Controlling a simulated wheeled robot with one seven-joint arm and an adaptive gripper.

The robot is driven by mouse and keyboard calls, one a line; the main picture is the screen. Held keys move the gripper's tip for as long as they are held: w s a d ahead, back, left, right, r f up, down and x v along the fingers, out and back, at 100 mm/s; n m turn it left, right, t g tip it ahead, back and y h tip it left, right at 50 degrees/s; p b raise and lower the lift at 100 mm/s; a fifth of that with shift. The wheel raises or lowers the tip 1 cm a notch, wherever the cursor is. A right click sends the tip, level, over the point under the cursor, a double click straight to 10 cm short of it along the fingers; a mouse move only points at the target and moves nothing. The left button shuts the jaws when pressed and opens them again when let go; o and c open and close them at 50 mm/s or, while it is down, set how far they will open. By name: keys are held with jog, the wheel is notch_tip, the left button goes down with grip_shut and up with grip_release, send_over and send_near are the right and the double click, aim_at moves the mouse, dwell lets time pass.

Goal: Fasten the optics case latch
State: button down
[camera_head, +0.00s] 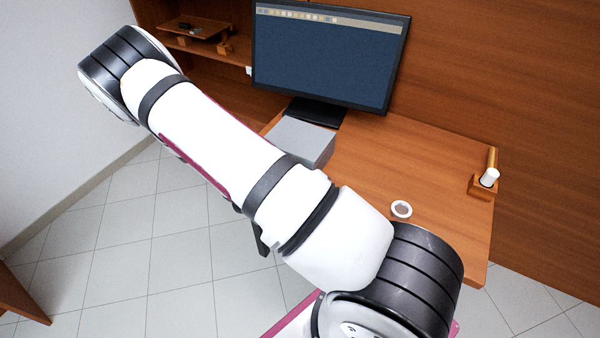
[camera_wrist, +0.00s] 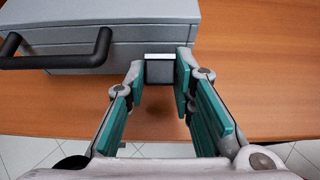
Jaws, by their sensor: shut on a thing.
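The optics case is a grey box (camera_head: 301,139) on the desk in front of the monitor, partly hidden by my arm in the head view. In the wrist view the grey case (camera_wrist: 130,18) fills the upper left, with a black handle (camera_wrist: 60,61) on its front. The latch, a small dark piece with a bright top edge (camera_wrist: 160,70), is at the right part of the case front. My gripper (camera_wrist: 160,75) has its green-padded fingers on either side of the latch, shut on it. The head view does not show the gripper.
The wooden desk (camera_head: 370,165) holds a monitor (camera_head: 328,55) behind the case. A small white ring-shaped item (camera_head: 401,209) lies near the front. A wooden holder with a white cylinder (camera_head: 489,177) stands at the right edge.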

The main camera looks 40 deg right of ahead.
jog(key=shift+d+r+y+p, duration=0.15)
jog(key=shift+r+y+p, duration=0.2)
jog(key=shift+y+p, duration=0.25)
jog(key=shift+w+p, duration=0.1)
jog(key=shift+p, duration=0.25)
jog(key=c, duration=1.4)
grip_release()
jog(key=shift+o, duration=0.2)
jog(key=v, duration=1.2)
jog(key=shift+w, duration=0.2)
jog(key=shift+w, duration=0.1)
